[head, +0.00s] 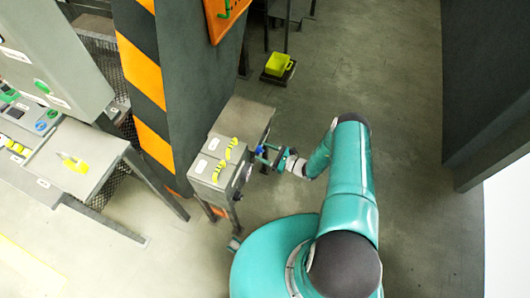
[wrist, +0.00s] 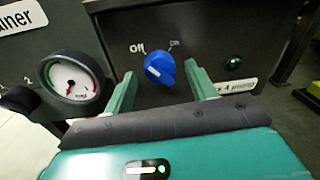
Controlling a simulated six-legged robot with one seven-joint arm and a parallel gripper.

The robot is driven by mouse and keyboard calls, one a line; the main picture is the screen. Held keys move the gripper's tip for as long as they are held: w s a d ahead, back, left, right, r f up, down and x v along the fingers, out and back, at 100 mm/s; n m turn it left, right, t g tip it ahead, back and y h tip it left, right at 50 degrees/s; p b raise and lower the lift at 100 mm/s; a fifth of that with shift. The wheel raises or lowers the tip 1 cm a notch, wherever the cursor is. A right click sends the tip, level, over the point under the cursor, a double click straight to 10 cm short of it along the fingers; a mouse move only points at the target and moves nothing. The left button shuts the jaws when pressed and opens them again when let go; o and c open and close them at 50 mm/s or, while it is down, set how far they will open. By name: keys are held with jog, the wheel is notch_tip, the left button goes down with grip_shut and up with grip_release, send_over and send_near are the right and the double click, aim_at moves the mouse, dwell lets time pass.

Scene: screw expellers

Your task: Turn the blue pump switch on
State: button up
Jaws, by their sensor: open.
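The blue pump switch (wrist: 159,68) is a round knob on a dark panel, with "Off" printed at its upper left and "On" at its upper right. Its raised grip is tilted, and I cannot tell for sure which label it points to. My gripper (wrist: 162,92) is open in the wrist view, with one teal finger on each side of the knob and no clear contact. In the head view my gripper (head: 267,155) is at the right side of a grey box (head: 212,160); the switch is too small there to make out clearly.
A pressure gauge (wrist: 73,78) sits left of the knob, and a small dark green lamp (wrist: 233,64) sits to its right. A striped pillar (head: 150,80) stands behind the box. A yellow container (head: 278,64) is on the floor farther back. The floor to the right is clear.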

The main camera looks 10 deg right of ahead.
jog(key=shift+w+a, duration=0.1)
jog(key=c, duration=1)
jog(key=shift+m, duration=0.3)
jog(key=shift+r+m+g, duration=0.1)
jog(key=shift+m+g, duration=0.2)
jog(key=shift+m, duration=3.35)
jog(key=shift+r+m+g, duration=0.1)
jog(key=shift+m+g, duration=0.2)
jog(key=shift+m, duration=3.35)
